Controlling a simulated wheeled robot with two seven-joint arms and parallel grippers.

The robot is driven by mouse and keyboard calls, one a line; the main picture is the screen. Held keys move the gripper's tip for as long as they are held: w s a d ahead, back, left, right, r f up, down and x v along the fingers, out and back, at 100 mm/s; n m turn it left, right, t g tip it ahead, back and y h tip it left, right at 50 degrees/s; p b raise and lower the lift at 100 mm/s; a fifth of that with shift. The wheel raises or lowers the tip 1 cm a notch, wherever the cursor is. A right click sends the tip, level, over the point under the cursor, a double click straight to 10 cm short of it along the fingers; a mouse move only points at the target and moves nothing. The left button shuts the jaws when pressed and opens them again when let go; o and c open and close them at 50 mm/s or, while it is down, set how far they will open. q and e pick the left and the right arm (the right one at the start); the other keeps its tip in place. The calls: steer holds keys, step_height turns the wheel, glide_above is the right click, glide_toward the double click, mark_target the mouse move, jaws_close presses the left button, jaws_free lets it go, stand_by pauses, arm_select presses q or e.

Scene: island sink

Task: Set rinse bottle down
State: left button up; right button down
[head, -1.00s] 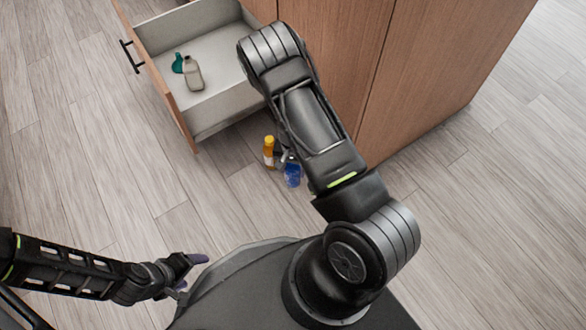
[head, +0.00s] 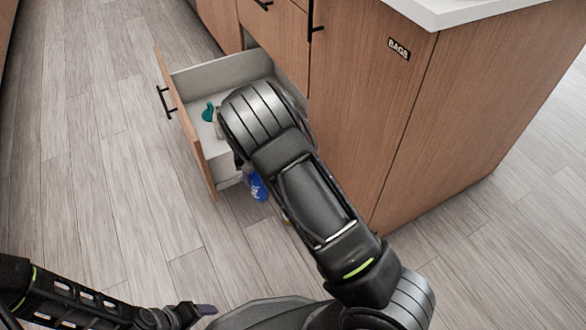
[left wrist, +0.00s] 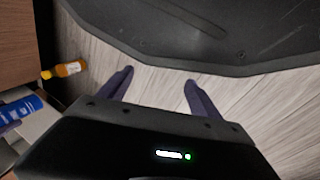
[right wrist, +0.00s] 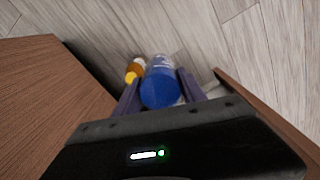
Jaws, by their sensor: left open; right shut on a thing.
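The blue bottle (head: 257,187), the one I take for the rinse bottle, is in my right gripper (right wrist: 158,82), which is shut on it. In the head view it shows beside the open drawer's near side wall, partly behind my right arm. In the right wrist view its blue end (right wrist: 160,90) faces the camera between the fingers. It also shows in the left wrist view (left wrist: 20,107). My left gripper (left wrist: 159,78) is open and empty, low over the floor by my base. The right fingers are hidden in the head view.
The open drawer (head: 190,125) holds a teal bottle (head: 208,112) and a pale bottle mostly hidden by my arm. An orange bottle (left wrist: 65,69) is on the floor near the cabinet (head: 375,120). Clear floor lies left of the drawer.

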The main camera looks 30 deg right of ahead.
steer(key=w+a+r+n, duration=0.1)
steer(key=w+r+n, duration=0.1)
steer(key=r, duration=0.9)
steer(key=w+a+r+n, duration=0.1)
steer(key=w+r+n, duration=0.1)
steer(key=r, duration=0.9)
steer(key=shift+a+r, duration=0.15)
steer(key=shift+r, duration=0.2)
